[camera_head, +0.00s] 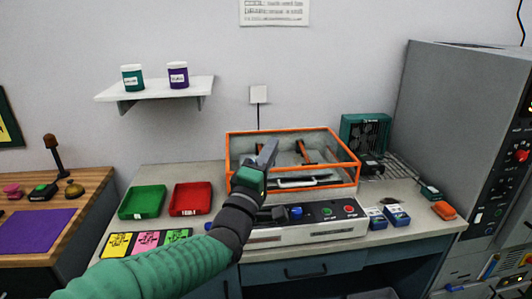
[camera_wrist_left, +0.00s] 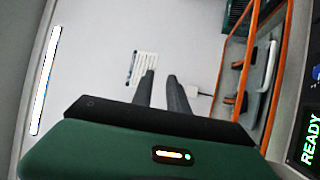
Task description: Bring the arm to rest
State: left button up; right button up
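My left arm (camera_head: 165,264), in a green sleeve, comes in from the lower left. My left gripper (camera_head: 268,152) is raised in front of the orange-framed clear box (camera_head: 350,162), overlapping its left part in the head view. In the left wrist view, the two grey fingers of the left gripper (camera_wrist_left: 162,88) stand apart with a gap, and nothing is between them. The orange frame (camera_wrist_left: 277,95) shows to their right, apart from the fingers. My right gripper is not in view.
The box stands on a bench unit with buttons (camera_head: 338,211). A green tray (camera_head: 142,202) and a red tray (camera_head: 190,198) lie left. Blue boxes (camera_head: 396,216) and an orange item (camera_head: 444,210) lie right. A tall grey cabinet (camera_head: 440,110) bounds the right. A shelf (camera_head: 155,90) holds two jars.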

pick_arm(q)
jog(key=s+a+f+m+g+y, duration=0.2)
jog(key=a+f+g, duration=0.15)
jog(key=f, duration=0.45)
jog(key=s+a+f+m+g+y, duration=0.2)
jog(key=a+f, duration=0.2)
jog(key=f, duration=0.5)
jog(key=s+a+f+m+g+y, duration=0.2)
jog(key=a+f+g, duration=0.1)
jog(key=f, duration=0.5)
jog(key=s+a+f+m+g+y, duration=0.2)
jog(key=s+a+f+m+g, duration=0.4)
jog(key=s+f, duration=0.6)
jog(key=s+a+f+g, duration=0.2)
jog(key=s, duration=0.4)
jog(key=s+a+f+g, duration=0.1)
jog(key=s+a+f, duration=0.1)
jog(key=s, duration=0.5)
notch_tip(320, 180, up, 14)
jog(key=w+p, duration=0.1)
jog(key=p, duration=1.2)
jog(key=shift+w+p, duration=0.15)
jog(key=shift+p, duration=0.15)
